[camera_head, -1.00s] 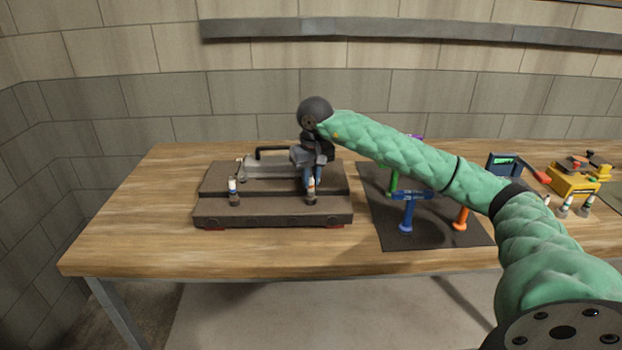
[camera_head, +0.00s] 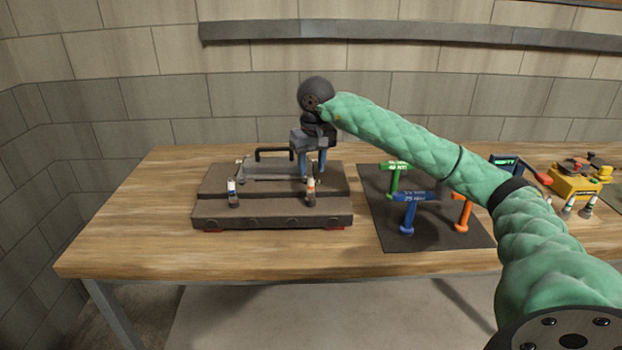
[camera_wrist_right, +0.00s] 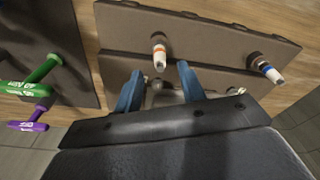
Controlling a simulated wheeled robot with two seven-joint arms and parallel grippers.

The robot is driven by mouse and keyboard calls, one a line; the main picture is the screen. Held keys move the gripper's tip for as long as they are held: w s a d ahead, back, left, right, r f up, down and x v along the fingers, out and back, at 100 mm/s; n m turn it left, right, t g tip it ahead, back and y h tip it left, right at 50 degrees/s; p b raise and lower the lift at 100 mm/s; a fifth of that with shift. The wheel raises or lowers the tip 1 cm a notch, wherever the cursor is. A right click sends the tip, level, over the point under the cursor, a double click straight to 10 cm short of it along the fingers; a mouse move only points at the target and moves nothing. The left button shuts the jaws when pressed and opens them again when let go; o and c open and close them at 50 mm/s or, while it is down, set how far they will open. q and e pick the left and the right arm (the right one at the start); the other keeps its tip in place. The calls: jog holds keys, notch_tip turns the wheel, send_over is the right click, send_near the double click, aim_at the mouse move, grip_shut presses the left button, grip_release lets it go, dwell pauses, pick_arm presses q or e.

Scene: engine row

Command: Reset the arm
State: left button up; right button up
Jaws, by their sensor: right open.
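My right arm (camera_head: 400,140), in green padding, reaches in from the right over the dark engine block (camera_head: 272,213). My right gripper (camera_head: 313,177) has blue fingers; it is open, empty and pointing down just above and behind the orange-banded plug (camera_head: 311,192). That plug stands upright at the right of the block and shows beyond the fingers in the right wrist view (camera_wrist_right: 159,52). The blue-banded plug (camera_head: 232,192) stands upright at the left of the block, and at the right in the wrist view (camera_wrist_right: 266,69). My left gripper is out of view.
A metal cover with a black handle (camera_head: 274,154) lies on the block behind the plugs. A dark mat (camera_head: 435,236) to the right holds blue (camera_head: 409,215), green (camera_head: 393,180) and orange (camera_head: 463,214) tools. A yellow holder (camera_head: 575,186) stands farther right. The table's left end is clear.

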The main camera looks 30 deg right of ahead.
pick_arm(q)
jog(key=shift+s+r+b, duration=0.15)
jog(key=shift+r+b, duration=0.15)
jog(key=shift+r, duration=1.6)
pick_arm(e)
jog(key=shift+s+r, duration=0.2)
jog(key=shift+r, duration=1.35)
jog(key=shift+a, duration=0.1)
